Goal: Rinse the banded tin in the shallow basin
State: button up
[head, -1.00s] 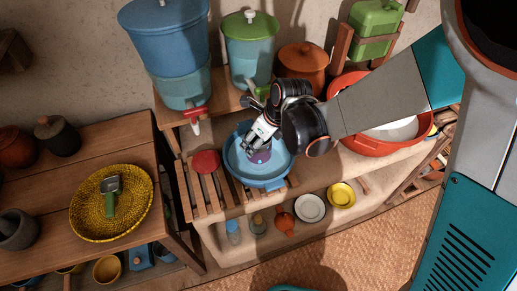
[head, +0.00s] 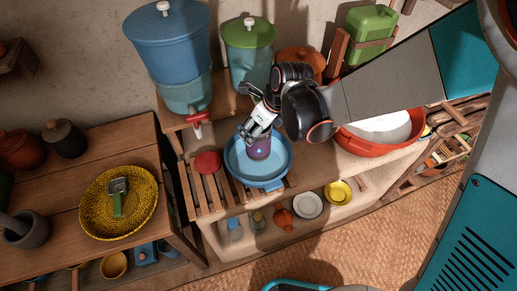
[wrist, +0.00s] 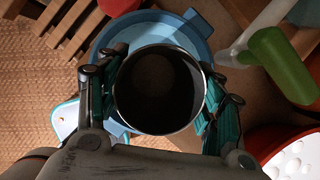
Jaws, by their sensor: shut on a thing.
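The banded tin (head: 259,149) is purple with a small light mark, and it is held upright in my gripper (head: 259,136). In the wrist view the tin (wrist: 158,90) shows its open mouth, silver rim and dark inside, with a finger on each side. The shallow blue basin (head: 279,171) rests on the slatted part of the stand. The tin is over the inside of the basin and looks lifted off its floor, though the exact gap is hard to tell. I cannot make out any water.
A blue water container (head: 170,45) with a red tap (head: 196,115) and a green-lidded container (head: 247,58) stand behind the basin. A red disc (head: 207,162) lies left of it. A large orange-red bowl (head: 362,146) stands to the right. A yellow woven tray (head: 92,222) is on the left table.

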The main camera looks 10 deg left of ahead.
notch_tip(320, 180, up, 4)
jog(key=p, duration=0.2)
jog(key=shift+r+p, duration=0.25)
jog(key=shift+p, duration=0.1)
jog(key=shift+s+f, duration=0.1)
dwell(1.1)
